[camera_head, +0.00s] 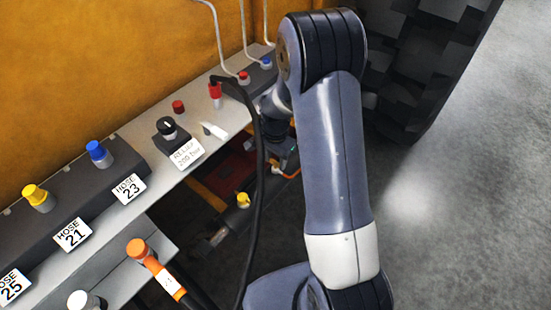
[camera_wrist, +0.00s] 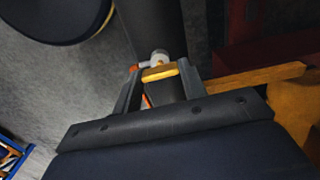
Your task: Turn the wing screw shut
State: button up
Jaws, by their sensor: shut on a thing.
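In the wrist view my gripper (camera_wrist: 160,84) has its two dark fingers on either side of a small yellow bar, which looks like the wing of the wing screw (camera_wrist: 160,73). The fingers are shut on it. A pale round fitting (camera_wrist: 159,57) sits just beyond the bar, with a dark cylinder behind it. In the head view my arm reaches down beside the panel, and it largely hides the gripper and the screw. How far the screw is turned cannot be told.
A panel ledge on the left carries a black relief knob (camera_head: 168,127), a blue cap (camera_head: 97,151) and a yellow cap (camera_head: 37,196). A black hose (camera_head: 262,190) hangs close to my arm. A large tyre (camera_head: 425,60) stands behind. Grey floor at right is clear.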

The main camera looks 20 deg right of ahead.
aim_at(275, 161)
dwell(0.4)
jog(key=o, duration=1)
jog(key=shift+r, duration=0.1)
notch_tip(275, 161, up, 11)
jog(key=shift+f+p, duration=0.15)
jog(key=shift+p, duration=0.15)
notch_tip(275, 161, down, 11)
jog(key=shift+r+b, duration=0.1)
jog(key=shift+b, duration=0.2)
dwell(0.4)
